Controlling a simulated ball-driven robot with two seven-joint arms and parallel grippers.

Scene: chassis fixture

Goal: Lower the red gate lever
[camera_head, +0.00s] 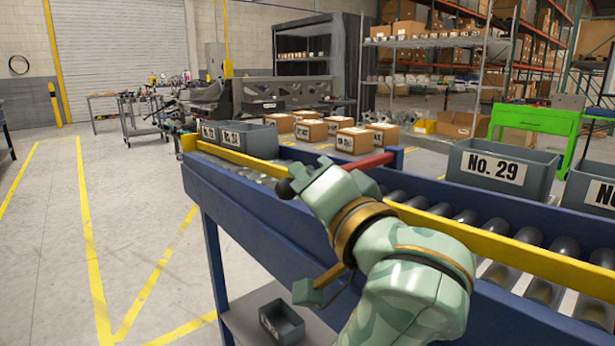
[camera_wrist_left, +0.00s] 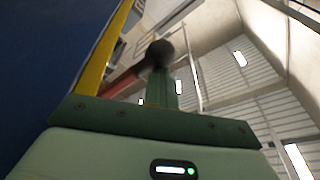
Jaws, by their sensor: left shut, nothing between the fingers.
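A dark round knob (camera_head: 285,189) shows just left of the gripper and seems to be the lever's end. My green left gripper (camera_head: 303,178) is shut and empty, close beside the knob; I cannot tell whether they touch. In the left wrist view the knob (camera_wrist_left: 158,54) shows just beyond the shut fingers (camera_wrist_left: 160,92), with the red bar (camera_wrist_left: 122,84) running down to the left. My right gripper is not in view.
The blue conveyor frame (camera_head: 250,215) has a yellow rail (camera_head: 500,248) and metal rollers. Several cardboard boxes (camera_head: 355,141) and grey bins stand farther back. Open floor lies to the left.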

